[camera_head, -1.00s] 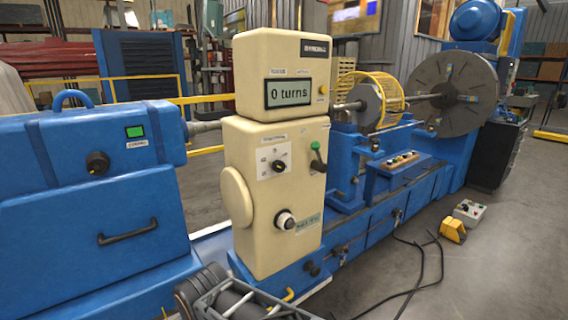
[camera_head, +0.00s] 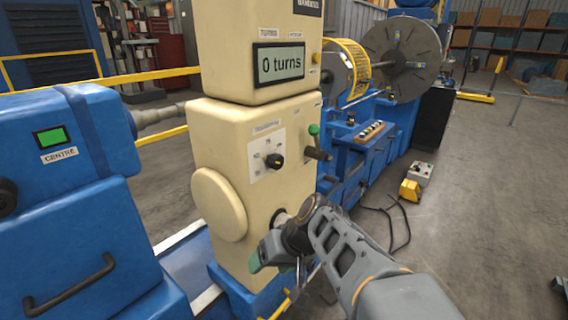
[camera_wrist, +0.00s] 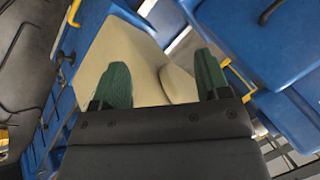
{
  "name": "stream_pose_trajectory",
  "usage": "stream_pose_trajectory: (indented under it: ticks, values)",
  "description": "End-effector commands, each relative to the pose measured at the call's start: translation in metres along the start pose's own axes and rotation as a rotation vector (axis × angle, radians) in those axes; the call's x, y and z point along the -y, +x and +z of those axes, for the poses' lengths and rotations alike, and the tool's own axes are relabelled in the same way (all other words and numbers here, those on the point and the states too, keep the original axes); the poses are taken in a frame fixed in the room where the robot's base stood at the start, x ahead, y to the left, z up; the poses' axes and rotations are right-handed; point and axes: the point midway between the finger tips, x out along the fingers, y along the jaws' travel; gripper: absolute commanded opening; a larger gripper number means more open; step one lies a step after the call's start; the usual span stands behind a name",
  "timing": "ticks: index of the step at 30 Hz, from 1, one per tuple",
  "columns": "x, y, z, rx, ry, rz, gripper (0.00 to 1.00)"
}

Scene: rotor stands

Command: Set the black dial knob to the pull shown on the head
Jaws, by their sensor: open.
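The black dial knob (camera_head: 274,160) sits on a white plate (camera_head: 267,153) on the front of the cream cabinet (camera_head: 215,145). A small light mark shows on the knob, but the plate's markings are too small to read. The head's display (camera_head: 280,64) above it reads "0 turns". My gripper (camera_head: 278,264) is below the dial knob, in front of the cabinet's lower part, and away from the knob. In the wrist view my gripper (camera_wrist: 163,75) has its two green fingers apart, with the cream cabinet (camera_wrist: 120,48) beyond them. The dial knob is not visible there.
A green-tipped lever (camera_head: 316,141) stands right of the dial. A lower round control (camera_head: 281,217) is partly hidden behind my arm. Blue machine housings (camera_head: 65,130) stand at left. A yellow pedal (camera_head: 410,190) and cables lie on the floor at right.

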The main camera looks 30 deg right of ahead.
Motion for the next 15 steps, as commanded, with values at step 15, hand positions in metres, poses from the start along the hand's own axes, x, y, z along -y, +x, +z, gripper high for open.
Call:
stream_pose_trajectory:
  ticks: [15]
  values:
    - [-0.068,-0.141,-0.124,-0.842,-0.011,-0.476,0.69]
